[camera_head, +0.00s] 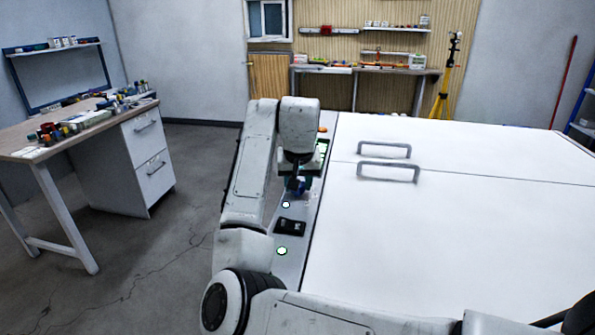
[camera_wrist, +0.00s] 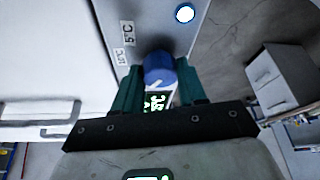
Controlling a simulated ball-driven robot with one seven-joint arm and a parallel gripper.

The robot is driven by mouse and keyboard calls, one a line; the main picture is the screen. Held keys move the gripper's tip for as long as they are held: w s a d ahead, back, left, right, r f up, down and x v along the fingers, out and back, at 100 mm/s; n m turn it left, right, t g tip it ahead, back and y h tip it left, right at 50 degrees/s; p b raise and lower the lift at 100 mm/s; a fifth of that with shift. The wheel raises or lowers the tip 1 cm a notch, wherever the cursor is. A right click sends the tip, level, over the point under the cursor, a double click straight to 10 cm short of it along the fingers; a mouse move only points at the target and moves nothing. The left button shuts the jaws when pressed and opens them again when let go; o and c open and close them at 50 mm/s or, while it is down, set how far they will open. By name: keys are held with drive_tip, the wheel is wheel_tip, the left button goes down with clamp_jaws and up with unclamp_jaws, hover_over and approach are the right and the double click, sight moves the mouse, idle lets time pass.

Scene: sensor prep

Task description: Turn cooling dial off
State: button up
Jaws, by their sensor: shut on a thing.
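The cooling dial is a blue round knob (camera_wrist: 158,70) on a grey panel strip, with a pale pointer line on its face in the wrist view. My gripper (camera_wrist: 160,76) has its two teal fingers on either side of the knob, shut on it. A display with green characters (camera_wrist: 156,102) shows between the fingers, partly hidden. In the head view, my gripper (camera_head: 297,186) is down at the panel strip (camera_head: 296,266), and my arm hides much of the dial area.
A white cabinet top with two handles (camera_head: 389,151) lies right of the panel. A black switch (camera_head: 289,227) and lit round buttons (camera_head: 282,251) sit nearer on the strip. A cluttered desk (camera_head: 85,125) stands at left, with open floor between. A workbench (camera_head: 365,70) stands at the back.

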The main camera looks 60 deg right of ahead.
drive_tip(key=n+p, duration=0.1)
drive_tip(key=p, duration=0.1)
drive_tip(key=n+t+p, duration=0.1)
drive_tip(key=n+p, duration=0.1)
drive_tip(key=p, duration=0.1)
drive_tip(key=shift+s+d+r+y, duration=0.1)
drive_tip(key=shift+s+r+y, duration=0.05)
drive_tip(key=shift+r+y, duration=0.2)
drive_tip(key=n+p, duration=0.1)
drive_tip(key=n+y+p, duration=0.1)
drive_tip(key=n+p, duration=0.1)
drive_tip(key=shift+f+t+p, duration=0.3)
drive_tip(key=shift+f, duration=0.1)
drive_tip(key=o, duration=1.1)
drive_tip(key=shift+c, duration=0.2)
drive_tip(key=p+v, duration=0.2)
drive_tip(key=v, duration=0.8)
drive_tip(key=shift+r+p, duration=0.35)
